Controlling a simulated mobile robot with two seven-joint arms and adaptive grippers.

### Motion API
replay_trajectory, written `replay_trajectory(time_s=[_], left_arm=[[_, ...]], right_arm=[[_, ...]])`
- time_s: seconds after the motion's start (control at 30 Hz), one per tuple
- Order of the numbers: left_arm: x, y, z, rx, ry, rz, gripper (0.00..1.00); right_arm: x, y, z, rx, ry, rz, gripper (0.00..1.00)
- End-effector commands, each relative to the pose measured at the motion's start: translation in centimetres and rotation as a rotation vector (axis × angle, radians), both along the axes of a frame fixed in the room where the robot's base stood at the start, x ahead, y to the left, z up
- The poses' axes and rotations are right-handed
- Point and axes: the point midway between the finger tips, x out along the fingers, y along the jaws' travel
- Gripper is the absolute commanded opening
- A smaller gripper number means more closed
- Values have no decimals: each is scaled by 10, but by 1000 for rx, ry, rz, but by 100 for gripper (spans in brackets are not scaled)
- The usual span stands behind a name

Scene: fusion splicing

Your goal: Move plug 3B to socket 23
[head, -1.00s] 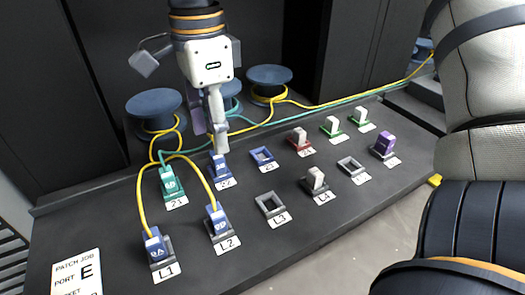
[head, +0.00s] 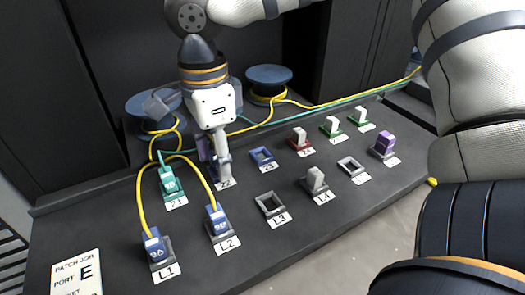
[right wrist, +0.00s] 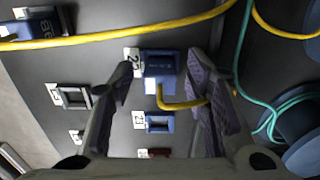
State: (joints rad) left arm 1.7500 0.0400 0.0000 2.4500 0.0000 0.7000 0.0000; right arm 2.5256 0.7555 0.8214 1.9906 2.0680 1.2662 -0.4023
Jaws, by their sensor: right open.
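A blue plug (right wrist: 160,64) with a yellow cable sits in the socket above socket 23 in the right wrist view; its marking is too small to read. In the head view it stands at label 22 and is mostly hidden by my right gripper (head: 221,172). Socket 23 (head: 262,156) is an empty blue frame just right of it, and it also shows in the right wrist view (right wrist: 160,122). My right gripper is open, its fingers (right wrist: 158,72) on either side of the blue plug. My left gripper is not in view.
A teal plug (head: 171,184) stands left of the gripper at 21. Blue plugs (head: 155,247) (head: 217,222) with a yellow cable stand at L1 and L2. Socket L3 (head: 270,204) is empty. Cable spools (head: 268,75) stand behind, with yellow and teal cables running right.

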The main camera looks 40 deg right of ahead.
Motion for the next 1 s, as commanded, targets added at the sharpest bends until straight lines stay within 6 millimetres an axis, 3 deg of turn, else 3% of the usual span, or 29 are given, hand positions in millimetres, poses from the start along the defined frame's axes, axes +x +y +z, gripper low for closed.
replay_trajectory(time_s=[0.5, 0.7, 1.0], left_arm=[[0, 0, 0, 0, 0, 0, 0], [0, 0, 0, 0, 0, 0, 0], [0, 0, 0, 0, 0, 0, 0]], right_arm=[[0, 0, 0, 0, 0, 0, 43], [0, 0, 0, 0, 0, 0, 0], [1, 0, 5, 1, -2, 0, 0]])
